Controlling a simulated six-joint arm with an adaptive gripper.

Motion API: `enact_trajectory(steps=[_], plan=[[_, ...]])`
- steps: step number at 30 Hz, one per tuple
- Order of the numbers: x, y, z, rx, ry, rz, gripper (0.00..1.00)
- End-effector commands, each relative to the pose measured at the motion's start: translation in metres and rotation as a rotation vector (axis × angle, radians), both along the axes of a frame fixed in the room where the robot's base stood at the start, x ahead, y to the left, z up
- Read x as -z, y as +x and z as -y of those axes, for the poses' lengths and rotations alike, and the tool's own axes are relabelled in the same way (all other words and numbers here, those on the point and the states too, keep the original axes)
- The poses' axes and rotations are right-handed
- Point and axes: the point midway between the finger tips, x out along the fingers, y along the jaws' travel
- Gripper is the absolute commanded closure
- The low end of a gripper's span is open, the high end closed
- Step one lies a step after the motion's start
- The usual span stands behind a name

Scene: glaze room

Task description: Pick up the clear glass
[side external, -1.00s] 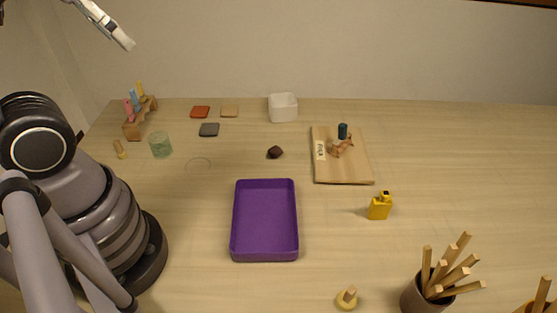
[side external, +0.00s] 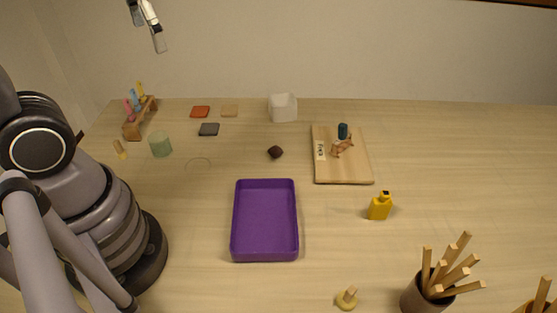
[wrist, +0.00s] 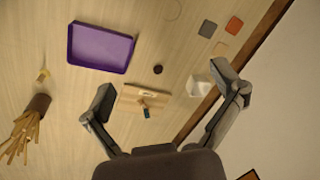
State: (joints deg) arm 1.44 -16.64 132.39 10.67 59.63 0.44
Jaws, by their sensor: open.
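A pale green, see-through glass (side external: 160,145) stands upright at the left of the table. A thin faint ring (side external: 198,164) shows on the table to its right; I cannot tell whether it is a very clear glass or a mark. The ring also shows near the top edge in the wrist view (wrist: 172,9). My gripper (side external: 160,46) is high above the table's back left, well apart from both. In the wrist view my gripper (wrist: 163,80) has its fingers wide apart, with nothing between them in its grasp. The green glass is not seen there.
A purple tray (side external: 265,254) lies mid-table. A wooden rack (side external: 131,131) and a small wooden piece (side external: 120,149) are near the green glass. Flat tiles (side external: 209,129), a dark lump (side external: 275,152), a white container (side external: 283,108) and a board (side external: 345,176) lie farther right.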

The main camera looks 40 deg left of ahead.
Motion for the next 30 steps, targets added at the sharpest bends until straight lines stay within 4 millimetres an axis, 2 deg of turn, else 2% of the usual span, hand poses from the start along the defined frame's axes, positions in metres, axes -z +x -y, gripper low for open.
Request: enact_trajectory(steps=[3, 8, 15, 22, 27, 30], plan=[[0.025, 0.03, -0.012, 0.046, 0.088, -0.199, 0.06], [0.065, 0.065, -0.028, 0.115, 0.209, -0.447, 0.06], [0.147, 0.104, -0.05, 0.238, 0.396, -0.805, 0.06], [0.244, 0.117, -0.069, 0.38, 0.581, -1.129, 0.06], [0.314, 0.107, -0.082, 0.489, 0.71, -1.332, 0.06], [0.341, 0.1, -0.087, 0.535, 0.764, -1.408, 0.06]])
